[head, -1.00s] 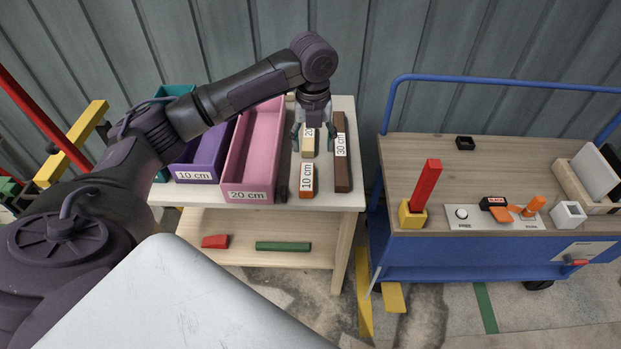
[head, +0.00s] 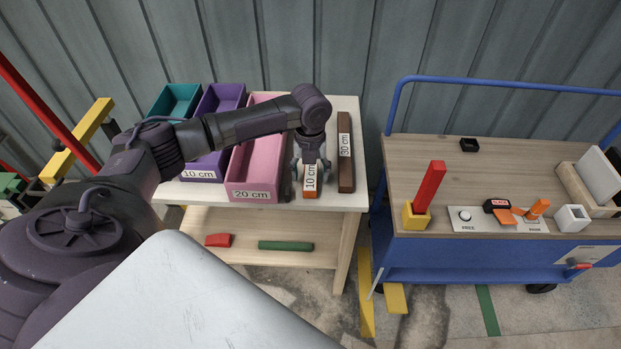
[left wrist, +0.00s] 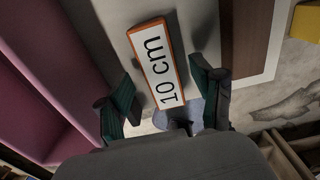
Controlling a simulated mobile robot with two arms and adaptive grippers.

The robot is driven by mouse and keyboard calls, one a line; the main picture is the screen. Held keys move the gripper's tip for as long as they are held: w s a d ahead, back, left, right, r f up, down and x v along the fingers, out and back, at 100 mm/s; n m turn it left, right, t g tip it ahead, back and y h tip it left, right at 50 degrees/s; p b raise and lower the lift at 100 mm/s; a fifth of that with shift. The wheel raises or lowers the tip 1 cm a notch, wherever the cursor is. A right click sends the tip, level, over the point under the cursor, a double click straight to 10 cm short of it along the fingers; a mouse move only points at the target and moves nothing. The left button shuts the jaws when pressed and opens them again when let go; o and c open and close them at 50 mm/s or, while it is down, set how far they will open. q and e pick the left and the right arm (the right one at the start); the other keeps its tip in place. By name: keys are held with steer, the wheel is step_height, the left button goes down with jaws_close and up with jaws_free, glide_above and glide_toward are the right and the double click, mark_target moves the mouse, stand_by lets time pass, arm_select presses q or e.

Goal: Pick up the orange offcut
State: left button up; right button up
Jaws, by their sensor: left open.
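The orange offcut (head: 310,194) is a short block with a white "10 cm" label on top. It lies near the front edge of the white-topped table, and it also shows in the left wrist view (left wrist: 181,45). My left gripper (head: 311,172) is over the offcut, pointing down. In the left wrist view its two dark green fingers (left wrist: 165,88) are open, one on each side of the offcut's near end, with gaps between. My right gripper is in neither view.
A pink "20 cm" bin (head: 250,187) stands close left of the offcut. A brown "30 cm" bar (head: 345,176) lies close on the right. Purple (head: 222,101) and teal (head: 172,102) bins are further left. A blue trolley (head: 470,262) stands to the right.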

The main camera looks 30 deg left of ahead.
arm_select(q)
steer(key=shift+f, duration=0.75)
steer(key=c, duration=1.2)
steer(key=shift+c, duration=0.3)
steer(key=shift+r, duration=0.15)
